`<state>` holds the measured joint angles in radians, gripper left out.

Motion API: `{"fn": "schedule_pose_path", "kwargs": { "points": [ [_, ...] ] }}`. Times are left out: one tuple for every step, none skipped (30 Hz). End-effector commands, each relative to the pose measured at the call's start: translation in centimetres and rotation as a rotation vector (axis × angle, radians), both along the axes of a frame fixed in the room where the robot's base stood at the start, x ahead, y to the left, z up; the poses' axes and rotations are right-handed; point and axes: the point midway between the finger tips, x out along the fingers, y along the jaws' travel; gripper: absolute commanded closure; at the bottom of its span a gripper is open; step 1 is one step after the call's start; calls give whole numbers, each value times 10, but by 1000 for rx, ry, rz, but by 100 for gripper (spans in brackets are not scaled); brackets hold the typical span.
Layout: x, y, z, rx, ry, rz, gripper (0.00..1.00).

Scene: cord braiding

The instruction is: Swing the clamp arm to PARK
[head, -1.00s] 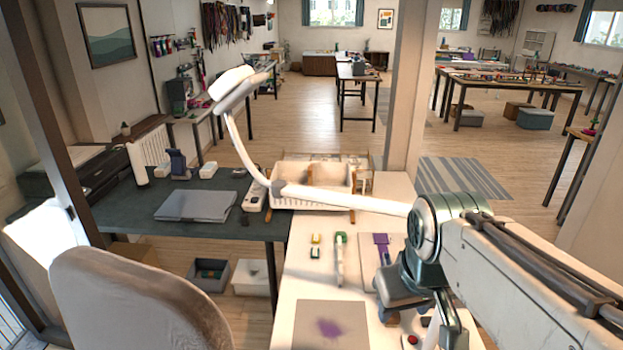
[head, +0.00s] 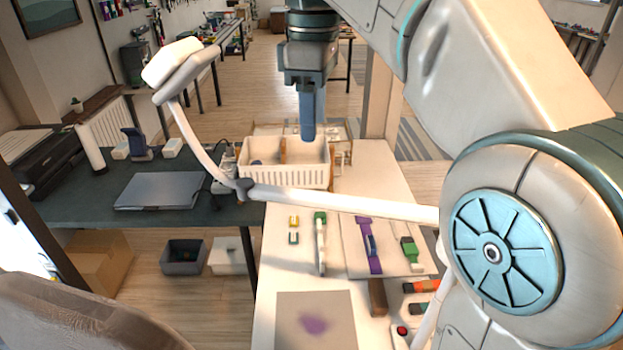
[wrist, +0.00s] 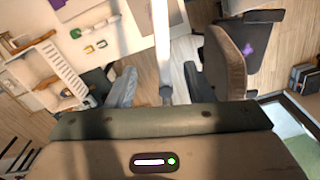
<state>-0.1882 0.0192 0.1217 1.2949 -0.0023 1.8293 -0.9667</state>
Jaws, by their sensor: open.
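A long white jointed arm (head: 335,202) spans the worktable in the head view. It bends at a dark joint and rises left to a white padded head (head: 180,65). I cannot tell whether it is the clamp arm, and no PARK mark is readable. On the table are a white bar with a green end (head: 320,245) and a board with a purple piece (head: 368,247). My gripper (head: 307,135) points down, apart from the white arm. In the wrist view my gripper (wrist: 160,90) is open, and a white bar (wrist: 163,45) appears between its fingers, at unclear depth.
A closed laptop (head: 160,190) lies on the dark desk to the left. A chair (head: 70,315) is at lower left. A mat with a purple patch (head: 315,320) lies in front.

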Motion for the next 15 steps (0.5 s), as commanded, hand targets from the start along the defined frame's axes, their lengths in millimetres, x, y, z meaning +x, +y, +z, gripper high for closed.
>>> {"fn": "schedule_pose_path", "kwargs": {
  "points": [
    [-1, 2, -6, -1, 1, 3, 53],
    [-1, 2, -9, -1, 1, 4, 53],
    [-2, 2, -15, 0, 2, 5, 53],
    [-2, 2, -19, -1, 1, 5, 53],
    [-2, 2, -24, -1, 2, 6, 53],
    [-2, 3, -30, -1, 1, 6, 53],
    [-2, 3, -35, -1, 2, 5, 53],
    [-2, 2, -40, -1, 1, 5, 53],
    [-2, 2, -47, -1, 1, 5, 53],
    [-2, 2, -52, -1, 1, 4, 53],
    [-2, 2, -57, -1, 2, 4, 53],
    [-1, 2, -64, -1, 1, 3, 53],
    [-2, 1, -70, -1, 2, 2, 53],
    [-2, 1, -75, 0, 2, 2, 53],
    [-2, 1, -82, 0, 2, 1, 53]
  ]
}}
